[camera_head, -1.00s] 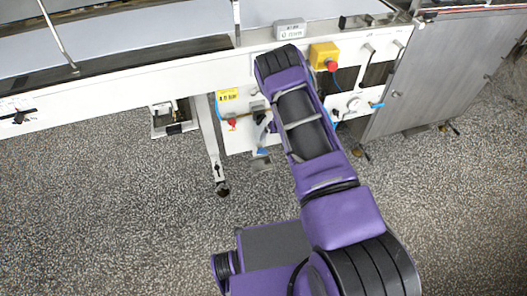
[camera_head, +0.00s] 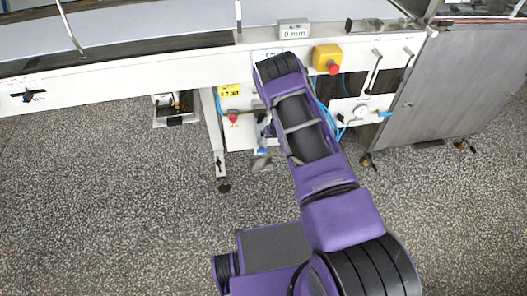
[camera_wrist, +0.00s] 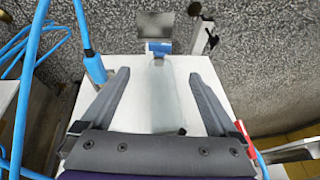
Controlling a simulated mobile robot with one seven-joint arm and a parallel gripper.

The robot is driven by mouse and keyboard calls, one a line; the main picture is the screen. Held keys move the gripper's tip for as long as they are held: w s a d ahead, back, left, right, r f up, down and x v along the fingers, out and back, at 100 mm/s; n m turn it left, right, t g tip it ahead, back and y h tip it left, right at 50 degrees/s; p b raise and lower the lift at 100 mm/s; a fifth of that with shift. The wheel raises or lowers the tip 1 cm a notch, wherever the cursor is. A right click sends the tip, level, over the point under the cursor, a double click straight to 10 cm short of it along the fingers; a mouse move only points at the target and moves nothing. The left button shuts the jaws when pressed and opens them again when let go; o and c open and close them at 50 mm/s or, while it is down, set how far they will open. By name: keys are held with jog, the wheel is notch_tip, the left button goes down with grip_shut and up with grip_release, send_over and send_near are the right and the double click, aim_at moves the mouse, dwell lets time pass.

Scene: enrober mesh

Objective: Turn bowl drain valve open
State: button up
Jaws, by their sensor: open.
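In the wrist view my gripper (camera_wrist: 158,76) is open, with its two dark fingers spread over a white panel (camera_wrist: 205,68). A pale grey bar (camera_wrist: 165,95) with a blue end (camera_wrist: 158,47) lies between the fingers, apart from both. It looks like the drain valve's handle or pipe, but I cannot tell which. In the head view a blue part (camera_head: 263,151) shows low on the machine, just left of my arm. My forearm hides my fingers and much of the panel there.
A red knob (camera_head: 233,118) sits under a yellow label (camera_head: 229,91), left of my arm. A red button on a yellow box (camera_head: 327,55) is on the right. Blue hoses (camera_wrist: 25,60) run along the left in the wrist view.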

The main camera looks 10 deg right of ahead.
aim_at(263, 152)
jog(key=b+x, duration=0.5)
jog(key=x, duration=0.9)
jog(key=shift+f, duration=0.2)
